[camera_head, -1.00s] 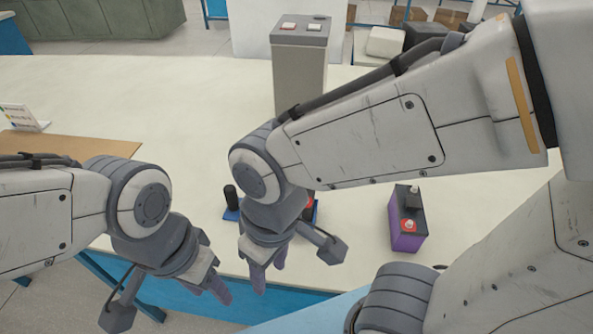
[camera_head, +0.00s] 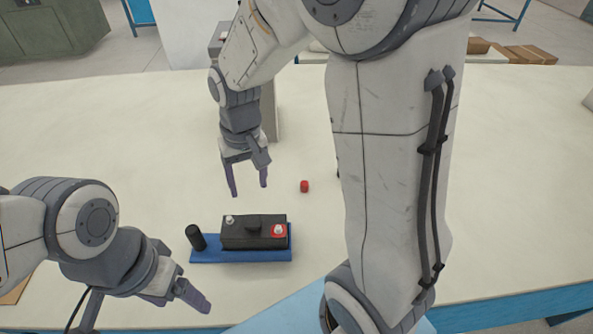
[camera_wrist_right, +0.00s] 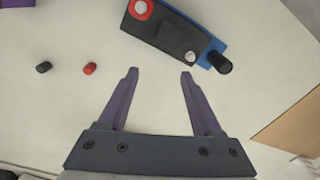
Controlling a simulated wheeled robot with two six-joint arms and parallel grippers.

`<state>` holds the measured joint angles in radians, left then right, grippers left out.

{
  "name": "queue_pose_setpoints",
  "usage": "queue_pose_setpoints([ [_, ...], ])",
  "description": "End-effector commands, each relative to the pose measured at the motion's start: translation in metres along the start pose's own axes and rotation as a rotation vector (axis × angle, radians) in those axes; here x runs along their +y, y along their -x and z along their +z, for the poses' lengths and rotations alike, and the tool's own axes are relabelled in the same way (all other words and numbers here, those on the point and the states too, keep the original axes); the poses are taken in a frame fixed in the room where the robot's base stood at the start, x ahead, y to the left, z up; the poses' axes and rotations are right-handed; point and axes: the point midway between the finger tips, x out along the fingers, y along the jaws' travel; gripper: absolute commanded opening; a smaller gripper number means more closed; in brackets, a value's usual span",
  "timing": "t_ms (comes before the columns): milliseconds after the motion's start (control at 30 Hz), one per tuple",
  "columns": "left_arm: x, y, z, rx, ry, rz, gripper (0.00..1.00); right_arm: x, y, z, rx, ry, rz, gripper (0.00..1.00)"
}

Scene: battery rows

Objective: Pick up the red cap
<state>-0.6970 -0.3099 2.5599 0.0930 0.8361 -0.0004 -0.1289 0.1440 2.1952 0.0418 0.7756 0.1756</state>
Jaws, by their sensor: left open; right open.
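The red cap (camera_head: 304,186) is a small red cylinder on the pale table, behind and right of the battery in the head view. It also shows in the right wrist view (camera_wrist_right: 90,69), left of the fingers. My right gripper (camera_head: 249,186) is open and empty, left of the cap and apart from it; its two fingers show in the right wrist view (camera_wrist_right: 158,74). My left gripper (camera_head: 190,294) is open at the lower left, in front of the blue tray and away from the cap.
A black battery (camera_head: 254,233) with a red-ringed terminal sits on a blue tray (camera_head: 215,256) beside a black cylinder (camera_head: 195,238). A black cap (camera_wrist_right: 43,67) lies near the red one. A purple thing (camera_wrist_right: 15,3) and a brown board (camera_wrist_right: 294,124) lie farther out.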

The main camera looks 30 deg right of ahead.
Motion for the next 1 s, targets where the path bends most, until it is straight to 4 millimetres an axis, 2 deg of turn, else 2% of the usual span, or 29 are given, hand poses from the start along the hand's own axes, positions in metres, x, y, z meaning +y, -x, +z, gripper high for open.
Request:
queue_pose_setpoints([
  [33, 0.0, 0.004, 0.0, 0.0, 0.0, 0.0, 0.76, 0.031, -0.009, -0.024, -0.009, -0.119, 0.01, 0.67],
  [100, 0.0, 0.006, 0.0, 0.0, 0.0, 0.0, 0.76, 0.07, -0.02, -0.049, -0.01, -0.256, 0.02, 0.67],
  [200, 0.001, 0.008, 0.0, 0.0, 0.0, 0.0, 0.76, 0.121, -0.036, -0.07, -0.011, -0.41, 0.029, 0.67],
  [333, 0.001, 0.009, 0.0, 0.0, 0.0, 0.0, 0.76, 0.163, -0.05, -0.08, -0.012, -0.529, 0.037, 0.67],
  [400, 0.001, 0.009, 0.0, 0.0, 0.0, 0.0, 0.76, 0.174, -0.056, -0.081, -0.012, -0.559, 0.039, 0.67],
  [500, 0.001, 0.01, -0.001, 0.0, 0.0, 0.0, 0.76, 0.179, -0.071, -0.081, -0.015, -0.572, 0.04, 0.67],
  [700, 0.001, 0.012, -0.001, 0.0, 0.0, 0.0, 0.76, 0.18, -0.099, -0.08, -0.014, -0.57, 0.04, 0.67],
  [867, 0.001, 0.014, -0.001, 0.0, 0.0, 0.0, 0.76, 0.18, -0.11, -0.079, -0.013, -0.569, 0.039, 0.67],
  [1000, 0.001, 0.02, -0.001, 0.0, 0.0, 0.0, 0.76, 0.183, -0.128, -0.078, -0.017, -0.569, 0.039, 0.67],
])
